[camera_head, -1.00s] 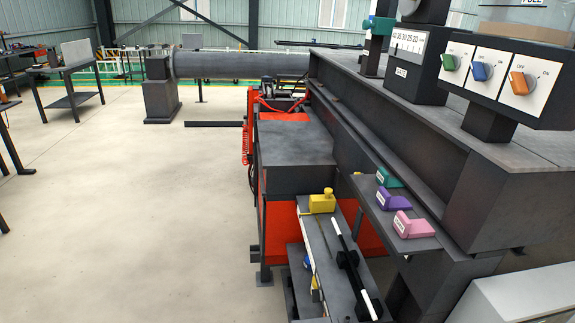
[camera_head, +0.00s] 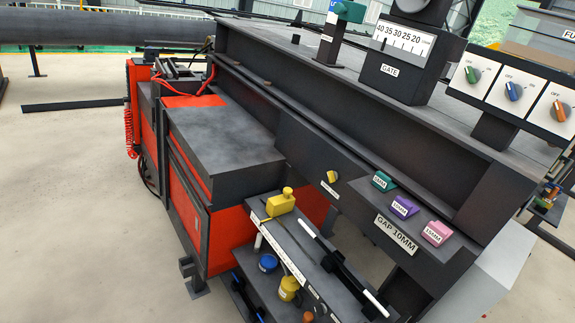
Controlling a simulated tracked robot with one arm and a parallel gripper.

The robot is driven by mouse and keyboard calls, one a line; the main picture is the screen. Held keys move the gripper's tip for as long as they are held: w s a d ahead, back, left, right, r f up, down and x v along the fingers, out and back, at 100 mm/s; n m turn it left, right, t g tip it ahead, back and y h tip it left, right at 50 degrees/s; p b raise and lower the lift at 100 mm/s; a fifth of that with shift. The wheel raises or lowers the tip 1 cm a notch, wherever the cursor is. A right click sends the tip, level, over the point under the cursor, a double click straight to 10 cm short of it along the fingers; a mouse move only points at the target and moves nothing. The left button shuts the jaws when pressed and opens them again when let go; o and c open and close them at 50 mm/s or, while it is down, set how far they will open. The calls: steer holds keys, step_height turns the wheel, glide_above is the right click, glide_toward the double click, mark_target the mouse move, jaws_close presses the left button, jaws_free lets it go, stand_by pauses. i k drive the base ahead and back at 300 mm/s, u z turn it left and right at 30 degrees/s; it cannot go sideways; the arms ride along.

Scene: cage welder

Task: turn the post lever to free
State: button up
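A teal block (camera_head: 349,11) sits on top of a short dark post (camera_head: 327,47) on the machine's upper beam, at the top of the camera_head view. A blue label with white lettering, cut by the frame's top edge, is on its left side. This may be the post lever, but I cannot read a "free" mark or tell its setting. My gripper is not in view, so I cannot tell its distance from the post.
A GATE box (camera_head: 410,60) with a number scale and a switch panel (camera_head: 510,90) stand right of the post. Green, purple and pink blocks (camera_head: 436,232) sit on a ledge above a GAP 10MM label (camera_head: 395,234). Floor (camera_head: 60,220) is open at left.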

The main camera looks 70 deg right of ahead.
mark_target(333, 177)
steer(key=z, duration=0.4)
steer(key=i, duration=1.2)
steer(key=z, duration=1.1)
steer(key=i, duration=0.35)
steer(key=z, duration=0.1)
steer(key=k, duration=0.9)
steer(key=z, duration=0.2)
steer(key=i, duration=0.9)
steer(key=u, duration=0.1)
